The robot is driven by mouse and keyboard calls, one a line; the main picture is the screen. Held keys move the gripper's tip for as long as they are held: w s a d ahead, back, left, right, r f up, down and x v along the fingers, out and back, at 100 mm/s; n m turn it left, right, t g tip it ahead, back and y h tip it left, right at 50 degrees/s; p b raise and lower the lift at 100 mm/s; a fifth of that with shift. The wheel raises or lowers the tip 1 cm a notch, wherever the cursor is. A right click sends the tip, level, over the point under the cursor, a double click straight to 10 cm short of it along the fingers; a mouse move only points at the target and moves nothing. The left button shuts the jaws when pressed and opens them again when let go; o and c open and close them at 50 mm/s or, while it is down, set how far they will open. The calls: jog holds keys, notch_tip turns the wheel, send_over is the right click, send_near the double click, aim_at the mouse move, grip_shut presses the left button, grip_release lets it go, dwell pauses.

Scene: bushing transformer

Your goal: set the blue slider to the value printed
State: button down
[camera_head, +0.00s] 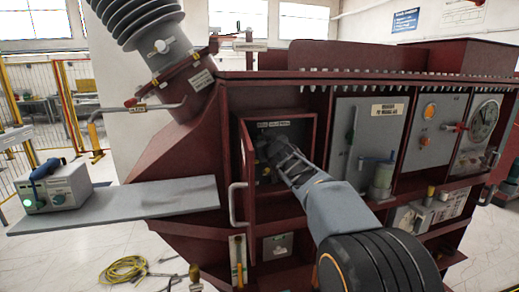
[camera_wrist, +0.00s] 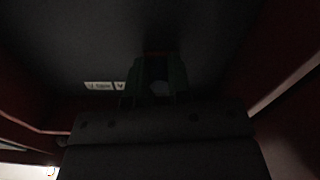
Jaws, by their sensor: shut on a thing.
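My gripper (camera_head: 268,152) reaches into the open red compartment (camera_head: 240,130) in the middle of the cabinet. In the dark wrist view my gripper (camera_wrist: 158,68) is shut on a small part at the back panel. The part is mostly hidden by the fingers, and its colour and shape cannot be told. No blue slider can be made out clearly. A small white label strip (camera_head: 273,124) is on the panel above the gripper. It also shows in the wrist view (camera_wrist: 98,86), left of the fingers, too small and dim to read surely.
The compartment's red side walls stand close on both sides of my arm. Its open door with a grey handle (camera_head: 238,205) is at the left. A grey shelf (camera_head: 120,208) juts out left, carrying a grey device (camera_head: 65,188). A yellow cable (camera_head: 124,268) lies on the floor.

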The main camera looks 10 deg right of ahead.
jog(key=shift+a, duration=0.1)
jog(key=c, duration=1.1)
grip_release()
jog(key=shift+a, duration=0.1)
jog(key=shift+o, duration=0.2)
jog(key=s, duration=1.3)
jog(key=shift+s+d, duration=0.25)
jog(key=shift+s, duration=0.15)
